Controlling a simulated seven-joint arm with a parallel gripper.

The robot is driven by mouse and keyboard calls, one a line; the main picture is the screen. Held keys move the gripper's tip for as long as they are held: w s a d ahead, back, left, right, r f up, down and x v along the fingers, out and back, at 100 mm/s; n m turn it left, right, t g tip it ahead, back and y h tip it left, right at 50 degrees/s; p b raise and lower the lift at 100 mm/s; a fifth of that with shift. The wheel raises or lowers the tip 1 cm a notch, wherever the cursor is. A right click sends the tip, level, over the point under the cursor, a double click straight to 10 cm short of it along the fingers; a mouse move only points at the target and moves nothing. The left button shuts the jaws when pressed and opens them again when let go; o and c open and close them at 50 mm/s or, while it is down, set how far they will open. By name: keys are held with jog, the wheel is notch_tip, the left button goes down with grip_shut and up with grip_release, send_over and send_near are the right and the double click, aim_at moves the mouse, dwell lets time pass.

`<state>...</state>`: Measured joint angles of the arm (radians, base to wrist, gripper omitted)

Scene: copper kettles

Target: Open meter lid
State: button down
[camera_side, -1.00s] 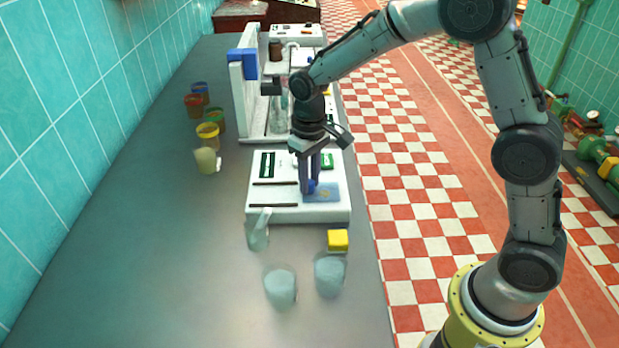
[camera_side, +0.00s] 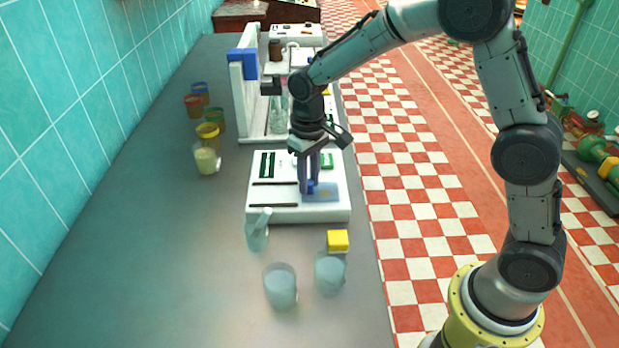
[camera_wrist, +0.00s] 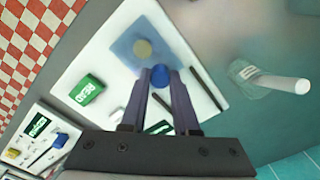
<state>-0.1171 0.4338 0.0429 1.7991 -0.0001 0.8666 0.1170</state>
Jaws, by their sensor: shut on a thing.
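The meter is a white flat box (camera_side: 285,214) on the grey counter, with a green button (camera_side: 327,160), a dark display and two dark strips. Its lid (camera_side: 329,194) is a see-through blue panel at the right front; it also shows in the wrist view (camera_wrist: 122,42), with a yellowish disc (camera_wrist: 143,48) seen through it. A blue knob (camera_wrist: 160,76) sits at the lid's edge. My gripper (camera_side: 309,187) points down and is shut on the knob, its two fingers on either side of it. The lid looks flat or nearly so; I cannot tell if it is lifted.
A yellow block (camera_side: 338,240) and several glass beakers (camera_side: 281,287) stand in front of the meter. Coloured cups (camera_side: 208,134) stand at the left. A white stand with a blue clamp (camera_side: 243,62) rises behind. The counter's left front is clear.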

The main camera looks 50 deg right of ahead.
jog(key=w+a, duration=0.6)
jog(key=shift+w+r, duration=0.1)
jog(key=c, duration=0.6)
grip_release()
jog(key=shift+c, duration=0.2)
notch_tip(320, 180, up, 14)
